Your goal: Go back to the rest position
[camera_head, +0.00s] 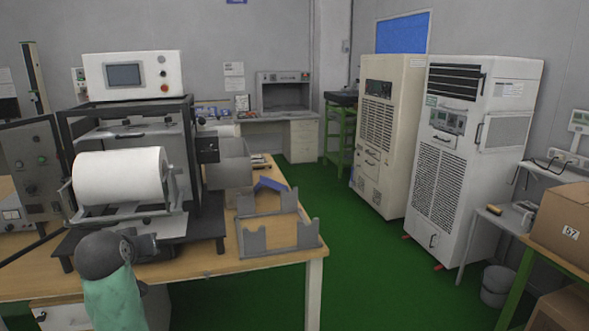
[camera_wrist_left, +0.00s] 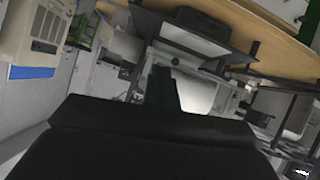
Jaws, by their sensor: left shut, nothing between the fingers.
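My left arm comes in at the lower left of the head view, with its left gripper (camera_head: 146,243) in front of the roll machine at the table's near side. In the left wrist view the left gripper (camera_wrist_left: 162,92) is a dark shape with its fingers together and nothing held between them. The wrist view is strongly tilted. My right gripper is in neither view.
A machine with a large white roll (camera_head: 120,176) stands on the wooden table (camera_head: 265,260). A grey bracket-like holder (camera_head: 280,240) sits at the table's right. Tall white cabinets (camera_head: 455,150) stand beyond the green floor (camera_head: 350,265). A cardboard box (camera_head: 562,225) is at the right.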

